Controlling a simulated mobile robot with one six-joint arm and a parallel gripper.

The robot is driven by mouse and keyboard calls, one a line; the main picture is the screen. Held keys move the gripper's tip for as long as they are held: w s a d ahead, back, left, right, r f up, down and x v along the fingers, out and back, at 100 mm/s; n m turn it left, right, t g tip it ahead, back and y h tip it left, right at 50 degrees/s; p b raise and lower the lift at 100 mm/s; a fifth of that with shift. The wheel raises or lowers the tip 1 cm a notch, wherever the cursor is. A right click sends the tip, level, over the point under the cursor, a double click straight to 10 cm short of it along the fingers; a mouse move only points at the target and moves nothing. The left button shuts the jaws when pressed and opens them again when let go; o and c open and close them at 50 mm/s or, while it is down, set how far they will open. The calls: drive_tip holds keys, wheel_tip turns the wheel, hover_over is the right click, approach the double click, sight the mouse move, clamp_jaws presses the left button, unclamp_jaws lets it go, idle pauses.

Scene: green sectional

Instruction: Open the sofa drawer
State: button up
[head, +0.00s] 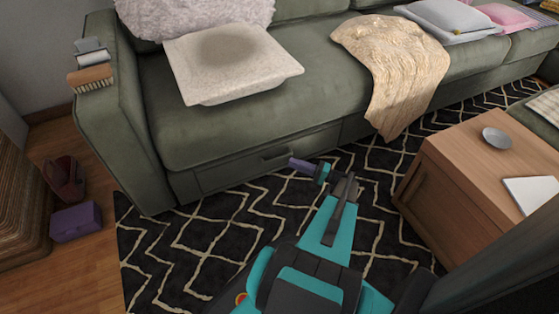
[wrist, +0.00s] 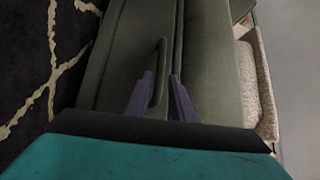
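The green sofa (head: 190,130) has a drawer (head: 225,173) low in its front, below the seat. The drawer front looks flush with the base, so it appears shut. Its dark bar handle (head: 275,153) is near the upper edge; the handle also shows in the wrist view (wrist: 161,58). My gripper (head: 293,162) is close to the handle, at its right in the head view. In the wrist view my gripper's (wrist: 161,76) two purple fingers are apart, with the handle appearing between them, nearer the left finger. I cannot tell whether they touch it.
A patterned black rug (head: 190,240) covers the floor before the sofa. A wooden table (head: 470,190) stands at the right, close to my arm. A beige throw (head: 395,75) hangs over the seat front. A purple box (head: 76,222) sits on the floor at the left.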

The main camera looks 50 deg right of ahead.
sight(280, 159)
drive_tip(key=shift+b+x, duration=1)
drive_tip(key=shift+x, duration=2.9)
drive_tip(key=shift+c, duration=0.2)
clamp_jaws()
